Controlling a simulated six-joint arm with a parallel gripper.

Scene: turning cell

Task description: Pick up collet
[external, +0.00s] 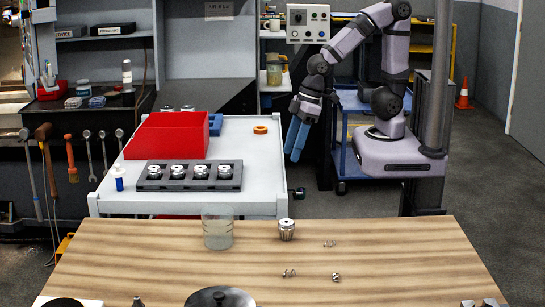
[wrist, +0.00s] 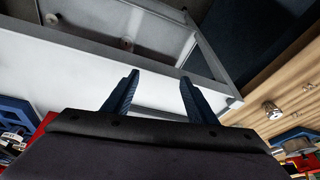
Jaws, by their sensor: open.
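A silver, tapered collet (external: 286,229) stands upright on the wooden table, just right of a clear glass beaker (external: 217,229). A small metal piece on the wood in the wrist view (wrist: 272,110) looks like the same collet. More silver collet-like parts sit in a dark rack (external: 150,184) on the white cart.
A red bin (external: 168,136) and an orange ring (external: 260,129) are on the white cart (external: 262,176). Metal shavings (external: 329,243) lie right of the collet on the wooden table (external: 400,260). A dark round lid (external: 219,297) is at the front edge. The table's right side is mostly clear.

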